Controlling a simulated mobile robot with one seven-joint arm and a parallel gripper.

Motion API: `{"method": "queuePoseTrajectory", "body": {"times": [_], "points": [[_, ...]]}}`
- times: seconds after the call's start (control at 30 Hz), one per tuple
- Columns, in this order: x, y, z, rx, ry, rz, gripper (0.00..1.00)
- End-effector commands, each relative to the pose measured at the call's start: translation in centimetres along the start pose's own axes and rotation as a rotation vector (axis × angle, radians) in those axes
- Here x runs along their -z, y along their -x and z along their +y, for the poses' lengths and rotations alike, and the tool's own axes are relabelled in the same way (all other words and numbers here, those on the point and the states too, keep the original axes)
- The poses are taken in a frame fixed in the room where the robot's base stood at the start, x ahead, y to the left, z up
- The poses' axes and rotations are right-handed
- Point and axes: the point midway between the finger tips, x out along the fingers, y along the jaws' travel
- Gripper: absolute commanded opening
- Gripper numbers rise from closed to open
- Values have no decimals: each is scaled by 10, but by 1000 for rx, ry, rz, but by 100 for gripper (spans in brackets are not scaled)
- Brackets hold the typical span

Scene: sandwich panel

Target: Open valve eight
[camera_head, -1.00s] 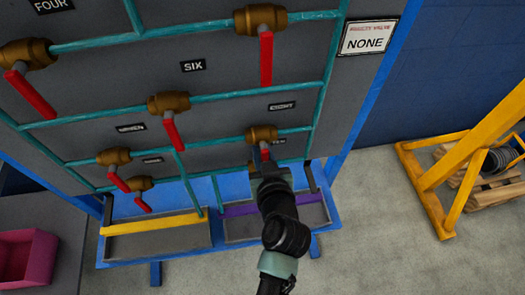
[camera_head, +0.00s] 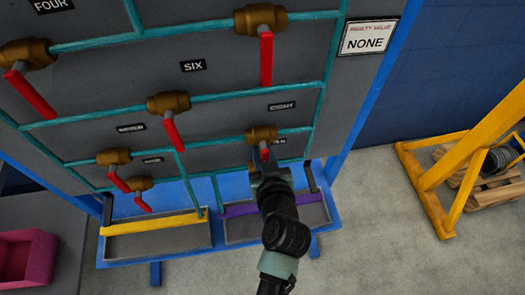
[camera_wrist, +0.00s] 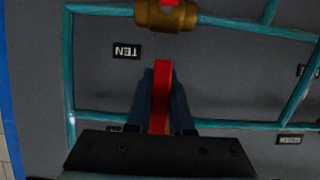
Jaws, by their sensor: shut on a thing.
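Valve eight (camera_head: 261,134) is a brass body on a teal pipe, below and left of the EIGHT label (camera_head: 281,106). Its red handle (camera_head: 264,153) hangs down, across the pipe. My gripper (camera_head: 264,167) is shut on this handle from below. In the wrist view, which looks upside down, the red handle (camera_wrist: 161,95) stands between the two dark fingers of my gripper (camera_wrist: 161,85). My gripper covers the lower end of the handle in the head view.
Another brass valve (camera_wrist: 166,14) lies just beyond the fingertips, near the TEN label (camera_wrist: 127,51). Several other red-handled valves, such as the one below the SIX label (camera_head: 168,103), are to the left. A tray with a purple edge (camera_head: 239,210) sits below.

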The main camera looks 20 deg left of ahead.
Motion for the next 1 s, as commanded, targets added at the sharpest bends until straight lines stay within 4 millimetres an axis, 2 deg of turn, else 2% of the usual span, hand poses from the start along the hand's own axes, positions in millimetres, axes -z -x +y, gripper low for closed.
{"method": "queuePoseTrajectory", "body": {"times": [0.63, 1.0], "points": [[0, 0, -1, 12, -31, 0, 0], [0, 0, -13, 104, -251, 0, 0]]}}
